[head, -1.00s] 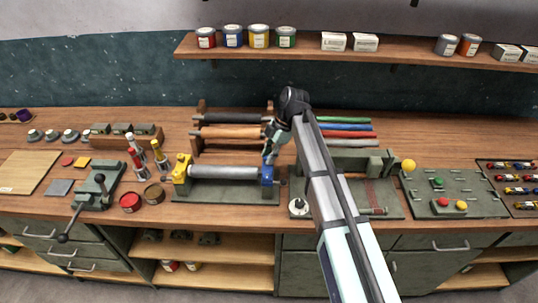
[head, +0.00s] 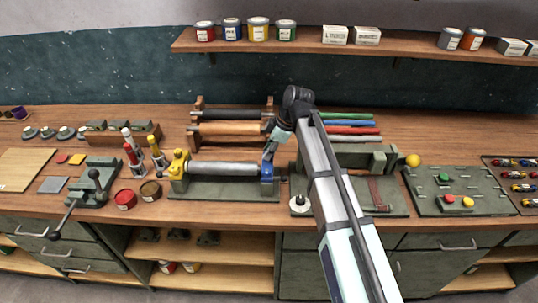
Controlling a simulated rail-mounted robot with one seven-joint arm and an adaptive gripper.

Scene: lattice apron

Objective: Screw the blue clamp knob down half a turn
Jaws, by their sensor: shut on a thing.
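The grey roller (head: 224,168) lies across a green base plate (head: 225,194) near the bench's front edge. A yellow clamp (head: 179,163) holds its left end and a blue clamp (head: 267,186) its right end. My gripper (head: 268,157) points down at the top of the blue clamp, with my arm reaching in from the lower right. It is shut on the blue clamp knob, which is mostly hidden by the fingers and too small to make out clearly.
A rack with dark and wooden rollers (head: 232,131) stands close behind. A green press with a red strap (head: 378,192) and a button panel (head: 461,190) lie right.

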